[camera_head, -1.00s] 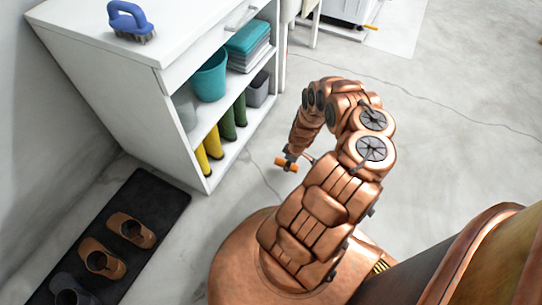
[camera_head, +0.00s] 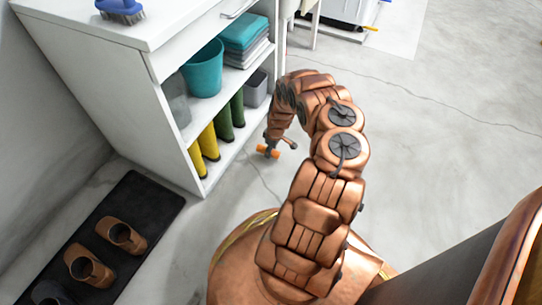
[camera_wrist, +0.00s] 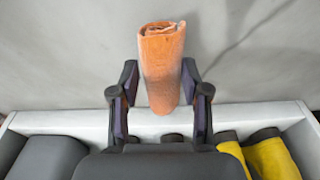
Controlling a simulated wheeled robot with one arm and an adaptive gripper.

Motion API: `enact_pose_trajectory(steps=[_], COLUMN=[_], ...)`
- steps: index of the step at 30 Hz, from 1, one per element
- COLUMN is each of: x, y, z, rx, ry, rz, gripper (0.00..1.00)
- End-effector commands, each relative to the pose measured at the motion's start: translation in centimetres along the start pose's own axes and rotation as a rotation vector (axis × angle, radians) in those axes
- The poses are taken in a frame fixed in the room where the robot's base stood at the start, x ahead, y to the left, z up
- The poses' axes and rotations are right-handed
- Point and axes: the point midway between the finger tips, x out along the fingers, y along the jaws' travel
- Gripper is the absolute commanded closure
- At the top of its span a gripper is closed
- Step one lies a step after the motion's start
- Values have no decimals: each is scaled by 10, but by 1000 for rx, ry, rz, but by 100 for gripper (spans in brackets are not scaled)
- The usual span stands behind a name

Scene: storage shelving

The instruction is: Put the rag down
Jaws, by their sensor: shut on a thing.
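The rag is a rolled orange cloth (camera_head: 268,151). In the head view it shows small at the end of my arm, in front of the shelf unit's lower opening. In the wrist view the rag (camera_wrist: 163,65) stands out between the two dark fingers of my gripper (camera_wrist: 160,90), which is shut on it. Grey floor shows behind the rag, so it is held in the air. In the head view my gripper (camera_head: 272,146) is small and its fingers are hard to make out.
A white shelf unit (camera_head: 165,120) holds a teal bucket (camera_head: 203,70), folded teal cloths (camera_head: 243,35), a grey bin (camera_head: 257,88) and yellow and green boots (camera_head: 209,142). A blue brush (camera_head: 121,10) lies on top. Shoes stand on a dark mat (camera_head: 150,195). Open floor lies right.

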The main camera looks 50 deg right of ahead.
Motion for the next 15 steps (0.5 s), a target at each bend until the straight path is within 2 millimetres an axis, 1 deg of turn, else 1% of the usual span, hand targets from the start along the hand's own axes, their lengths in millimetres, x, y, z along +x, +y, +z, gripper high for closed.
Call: enact_pose_trajectory(steps=[1,3,6,15], x=[13,22,30,29], y=[0,0,0,0], z=[3,4,6,6], rx=[2,2,2,2], ry=[0,0,0,0], rz=[-2,-2,-1,-1], gripper=[82,82,82,82])
